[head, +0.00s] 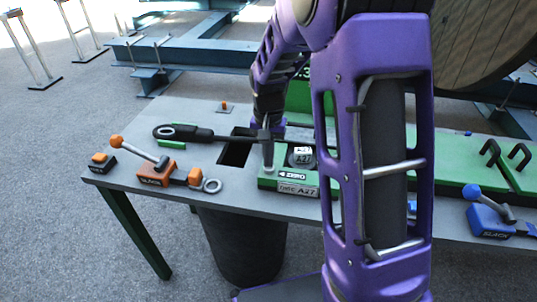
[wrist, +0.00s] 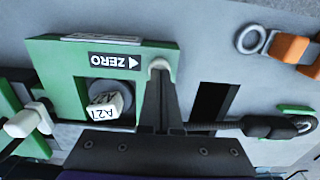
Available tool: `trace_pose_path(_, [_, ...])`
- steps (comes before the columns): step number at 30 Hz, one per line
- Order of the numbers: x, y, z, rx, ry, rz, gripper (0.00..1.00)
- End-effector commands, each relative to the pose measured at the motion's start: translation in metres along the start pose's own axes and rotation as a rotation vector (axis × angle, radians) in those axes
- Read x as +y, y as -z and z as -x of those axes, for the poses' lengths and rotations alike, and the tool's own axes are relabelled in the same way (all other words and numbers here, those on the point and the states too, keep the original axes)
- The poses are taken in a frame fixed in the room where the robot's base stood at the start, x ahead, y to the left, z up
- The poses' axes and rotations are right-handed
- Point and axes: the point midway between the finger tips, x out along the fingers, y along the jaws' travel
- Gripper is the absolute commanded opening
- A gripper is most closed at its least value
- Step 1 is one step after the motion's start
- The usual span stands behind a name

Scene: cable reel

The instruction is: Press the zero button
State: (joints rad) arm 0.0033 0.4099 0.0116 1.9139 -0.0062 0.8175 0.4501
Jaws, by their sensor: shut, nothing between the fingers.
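A green block (head: 267,182) on the table carries a white-on-black ZERO label (head: 292,176) with an arrow pointing left in the head view. The wrist view shows the same label (wrist: 115,62), its arrow pointing to the fingertips. My gripper (head: 268,163) is shut and empty, fingers pointing down at the arrow's end of the block. In the wrist view the closed fingers (wrist: 160,85) end at a pale rounded tip over the block's corner. The zero button is not clearly distinguishable there; the fingers cover that spot. I cannot tell whether they touch it.
A round part with a white A27 tag (wrist: 104,104) stands beside the label. A dark rectangular opening (head: 236,150) and a black-handled tool (head: 190,132) lie left of the block. An orange lever (head: 150,170) is farther left, a blue lever (head: 490,215) at right. A dark bin (head: 243,245) stands below.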

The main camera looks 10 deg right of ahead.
Motion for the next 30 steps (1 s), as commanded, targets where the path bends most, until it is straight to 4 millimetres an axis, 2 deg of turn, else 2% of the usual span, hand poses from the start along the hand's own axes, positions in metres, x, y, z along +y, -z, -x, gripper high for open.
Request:
trace_pose_path(5, [0.0, 0.0, -0.002, -0.001, 0.0, 0.0, 0.0])
trace_pose_path(11, [0.0, -0.001, -0.024, -0.002, -0.001, 0.001, 0.0])
trace_pose_path(20, [0.001, -0.002, -0.027, -0.007, -0.003, 0.0, 0.0])
trace_pose_path(26, [0.001, 0.0, -0.011, -0.002, -0.001, 0.0, 0.0])
trace_pose_path(30, [0.002, 0.005, 0.018, 0.008, 0.004, 0.001, 0.0])
